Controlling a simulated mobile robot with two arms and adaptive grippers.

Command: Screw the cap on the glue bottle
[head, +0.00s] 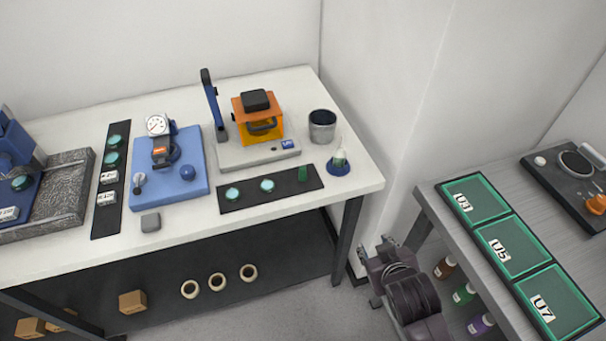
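A small clear bottle (339,160) with a pointed tip and green contents stands upright on a blue base at the right end of the white table; it looks like the glue bottle. A small green piece (303,173), possibly the cap, sits on the right end of the black mat, just left of the bottle. My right gripper (386,246) is low in front of the table's right end, apart from both. Its fingers are dark and foreshortened, so I cannot tell whether they are open. My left gripper is not in view.
A dark cup (322,126) stands behind the bottle. The black mat (247,204) also holds two teal discs. A grey instrument with an orange housing (268,126) stands behind it. A grey side table (425,199) with green trays is at right, with several small bottles below.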

